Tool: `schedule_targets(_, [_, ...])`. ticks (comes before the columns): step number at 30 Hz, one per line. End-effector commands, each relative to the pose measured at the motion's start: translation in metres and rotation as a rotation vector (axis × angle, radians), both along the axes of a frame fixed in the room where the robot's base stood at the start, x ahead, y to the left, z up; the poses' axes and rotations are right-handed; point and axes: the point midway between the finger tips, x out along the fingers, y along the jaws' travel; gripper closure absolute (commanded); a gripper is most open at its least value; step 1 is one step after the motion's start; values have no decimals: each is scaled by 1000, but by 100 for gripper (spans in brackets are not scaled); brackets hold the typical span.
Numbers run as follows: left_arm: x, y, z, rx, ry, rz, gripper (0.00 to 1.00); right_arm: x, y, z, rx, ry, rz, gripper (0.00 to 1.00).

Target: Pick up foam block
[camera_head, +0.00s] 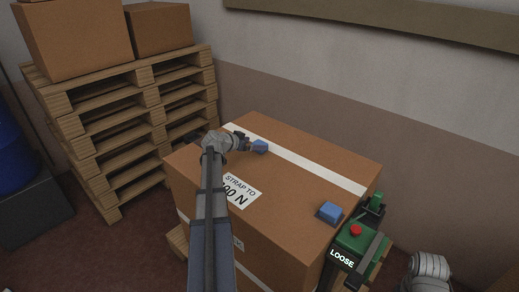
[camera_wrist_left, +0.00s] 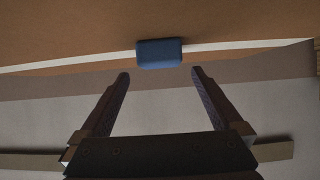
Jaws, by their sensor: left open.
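A blue foam block (camera_head: 260,146) lies on top of the large brown carton (camera_head: 285,185), against the white strap. In the left wrist view the block (camera_wrist_left: 159,53) sits just beyond the fingertips, centred between them. My left gripper (camera_head: 249,144) is at the block in the head view. In the left wrist view its two fingers (camera_wrist_left: 160,74) are apart with nothing between them.
A green strapping tool (camera_head: 355,238) with a red button and a "LOOSE" label is at the carton's right corner. A white "STRAP TO" label (camera_head: 241,190) lies on the carton. Stacked wooden pallets (camera_head: 130,110) bearing cartons stand at the left. A wall rises behind.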

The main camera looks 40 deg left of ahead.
Motion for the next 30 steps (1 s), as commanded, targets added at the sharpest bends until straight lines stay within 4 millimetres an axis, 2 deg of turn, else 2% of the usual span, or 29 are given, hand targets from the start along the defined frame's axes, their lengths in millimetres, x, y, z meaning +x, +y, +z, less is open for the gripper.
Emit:
schedule_targets(5, [13, 1, -11, 0, 0, -2, 0, 0, 0, -11, 0, 0, 0, 33])
schedule_targets(12, [42, 2, -27, -1, 0, -2, 0, 0, 0, -27, 0, 0, 0, 33])
schedule_targets(20, [44, 1, -26, 0, 0, -1, 1, 0, 0, -26, 0, 0, 0, 33])
schedule_targets(30, [44, 1, -26, 0, 0, -1, 39, 0, 0, -26, 0, 0, 0, 33])
